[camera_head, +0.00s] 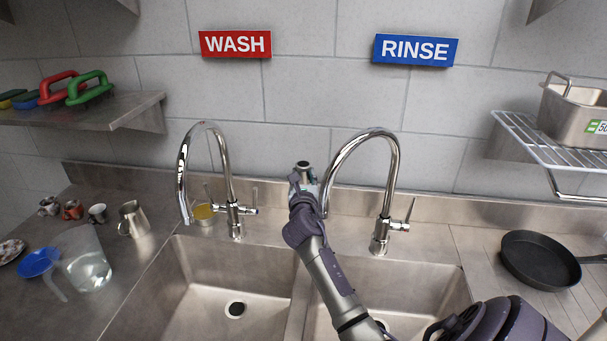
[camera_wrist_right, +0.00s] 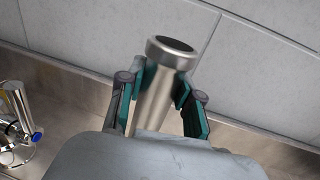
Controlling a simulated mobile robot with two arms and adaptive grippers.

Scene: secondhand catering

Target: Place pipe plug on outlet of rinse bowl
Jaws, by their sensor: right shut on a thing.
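My right gripper (camera_head: 304,180) is shut on the pipe plug (camera_head: 303,165), a metal tube with a flared, open rim. In the right wrist view the pipe plug (camera_wrist_right: 160,95) stands slightly tilted between the green-padded fingers (camera_wrist_right: 158,100). It is held up near the back wall, between the two taps. The rinse bowl (camera_head: 425,290) is the right sink, under the blue RINSE sign. Its dark outlet (camera_head: 381,326) shows partly beside my right forearm, which hides much of this bowl. My left gripper is not in view.
The wash bowl (camera_head: 210,290) is on the left with its outlet (camera_head: 235,309) uncovered. The wash tap (camera_head: 228,190) and rinse tap (camera_head: 391,190) stand either side of my gripper. A jug (camera_head: 90,268) is at left; a black pan (camera_head: 540,260) is at right.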

